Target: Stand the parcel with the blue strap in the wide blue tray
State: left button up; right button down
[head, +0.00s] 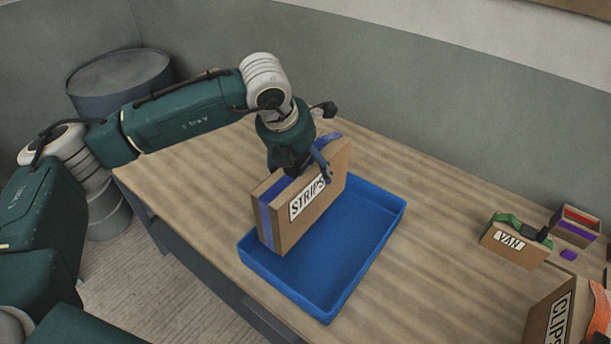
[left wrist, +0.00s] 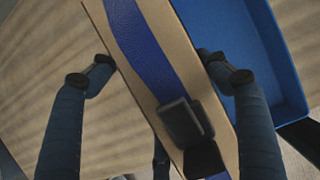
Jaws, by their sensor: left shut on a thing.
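The parcel with the blue strap (head: 305,203), a brown box labelled STRIPS, is upright on a long narrow edge. My left gripper (head: 303,166) is shut on its upper part, one finger on each broad side. In the left wrist view the parcel (left wrist: 150,20) runs between the two fingers (left wrist: 160,72). The wide blue tray (head: 345,280) lies on the table under the parcel; it also shows at the right of the left wrist view (left wrist: 262,50). The parcel's lower edge appears over the tray's left part. I cannot tell whether it touches the floor. My right gripper is not in view.
On the wooden table (head: 430,215) at the right stand a small box with a green strap (head: 507,246), a box with purple and red (head: 575,228), a small purple block (head: 568,254) and a CLIPS box (head: 556,318). The tray's right part is empty.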

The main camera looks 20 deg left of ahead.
pick_arm(q)
notch_tip(320, 180, down, 4)
jog(key=shift+f+p, duration=0.25)
jog(key=shift+p, duration=0.35)
jog(key=shift+f+b, duration=0.2)
jog(key=shift+b, duration=0.1)
jog(key=o, duration=2)
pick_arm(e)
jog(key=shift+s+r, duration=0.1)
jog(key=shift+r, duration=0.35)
